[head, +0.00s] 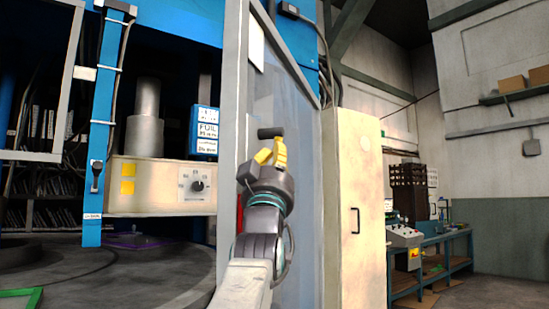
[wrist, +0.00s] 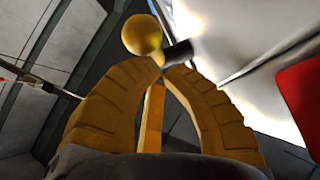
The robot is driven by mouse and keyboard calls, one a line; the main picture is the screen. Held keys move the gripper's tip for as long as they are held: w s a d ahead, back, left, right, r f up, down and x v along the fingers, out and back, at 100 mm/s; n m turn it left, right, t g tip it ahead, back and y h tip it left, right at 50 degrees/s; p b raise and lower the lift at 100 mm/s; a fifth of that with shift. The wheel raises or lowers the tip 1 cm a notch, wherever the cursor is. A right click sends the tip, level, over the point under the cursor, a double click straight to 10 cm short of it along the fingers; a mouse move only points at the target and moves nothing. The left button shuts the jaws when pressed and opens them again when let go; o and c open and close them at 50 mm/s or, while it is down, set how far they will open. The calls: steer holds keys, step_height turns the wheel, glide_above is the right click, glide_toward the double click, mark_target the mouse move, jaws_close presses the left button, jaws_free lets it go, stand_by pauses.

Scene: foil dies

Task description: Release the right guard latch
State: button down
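The right guard latch has a yellow lever (wrist: 152,115) with a round yellow knob (wrist: 142,36) and a dark cylindrical piece (wrist: 178,52) beside it in the wrist view. My gripper (wrist: 164,68) has its two yellow fingers drawn together at the lever, just below the knob. The lever runs between the fingers, and the contact itself is partly hidden. In the head view my gripper (head: 271,152) is in front of the clear guard panel (head: 297,130), just below a dark horizontal piece of the latch (head: 270,132).
A grey frame post (head: 232,110) stands left of my gripper, and a cream cabinet (head: 358,200) is on the right. A control box with a dial (head: 165,187) is on the left. A workbench (head: 432,262) stands farther right. A red part (wrist: 300,95) shows in the wrist view.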

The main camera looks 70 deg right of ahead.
steer(key=shift+d, duration=0.1)
stand_by(0.4)
steer(key=shift+d+f+b, duration=0.25)
steer(key=shift+d+b, duration=0.1)
steer(key=shift+d, duration=0.25)
steer(key=shift+d+f+b, duration=0.25)
steer(key=shift+d+b, duration=0.05)
steer(key=shift+d, duration=0.25)
steer(key=shift+a, duration=0.1)
